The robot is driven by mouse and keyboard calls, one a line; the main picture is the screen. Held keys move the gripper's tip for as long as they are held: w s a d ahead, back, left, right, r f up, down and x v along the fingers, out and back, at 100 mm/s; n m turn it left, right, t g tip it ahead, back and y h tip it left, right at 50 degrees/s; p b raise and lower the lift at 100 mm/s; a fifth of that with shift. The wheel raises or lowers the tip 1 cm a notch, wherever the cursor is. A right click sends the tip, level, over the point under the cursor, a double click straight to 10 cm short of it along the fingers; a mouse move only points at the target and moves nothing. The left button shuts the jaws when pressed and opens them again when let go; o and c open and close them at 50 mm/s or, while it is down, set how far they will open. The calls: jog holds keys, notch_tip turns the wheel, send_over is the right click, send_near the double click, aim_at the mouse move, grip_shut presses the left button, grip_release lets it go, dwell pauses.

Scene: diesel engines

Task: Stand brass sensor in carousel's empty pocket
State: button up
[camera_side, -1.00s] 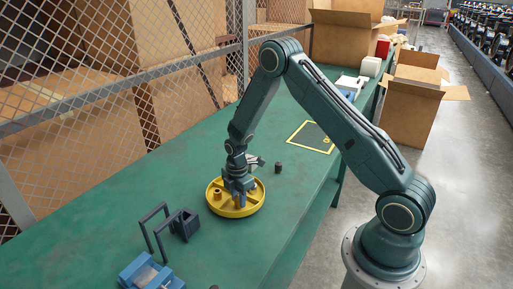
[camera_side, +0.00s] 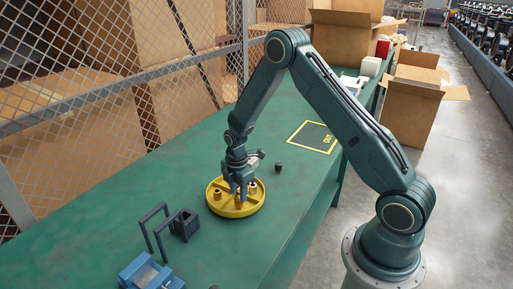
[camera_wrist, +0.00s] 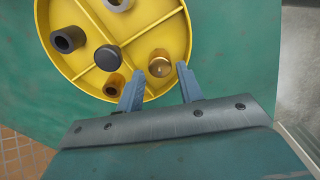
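The yellow carousel (camera_side: 236,213) lies flat on the green bench, with ribs dividing it into pockets; it also shows in the wrist view (camera_wrist: 165,30). The brass sensor (camera_wrist: 160,65) stands in a pocket at the carousel's lower right in the wrist view, its round top facing up. My gripper (camera_wrist: 160,73) is open, with one finger on each side of the sensor and a gap to each. In the side view my gripper (camera_side: 240,194) is just above the carousel and partly hides what stands there.
Other pockets hold a dark ring-shaped part (camera_wrist: 67,39) and a smaller brass part (camera_wrist: 113,85), around a black hub knob (camera_wrist: 108,57). A small dark cylinder (camera_side: 278,166) stands on the bench behind. A dark frame (camera_side: 160,235) and blue fixture (camera_side: 148,272) are at front left.

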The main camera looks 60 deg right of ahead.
notch_tip(320, 180, up, 9)
dwell(0.5)
dwell(0.4)
notch_tip(320, 180, up, 12)
jog(key=m+t, duration=0.2)
jog(key=m, duration=0.2)
send_over(238, 198)
jog(key=s+a, duration=0.3)
jog(key=s, duration=0.1)
jog(key=s+a+r+m, duration=0.3)
jog(key=s+r, duration=0.3)
jog(key=s+a+r+m+t, duration=0.1)
jog(key=s+a+r+m, duration=0.1)
jog(key=s, duration=0.6)
jog(key=s+a+r+m+t, duration=0.2)
jog(key=s+m, duration=0.3)
jog(key=s, duration=0.3)
jog(key=shift+s+r+m+t, duration=0.3)
jog(key=shift+s+r, duration=0.05)
jog(key=shift+r, duration=0.5)
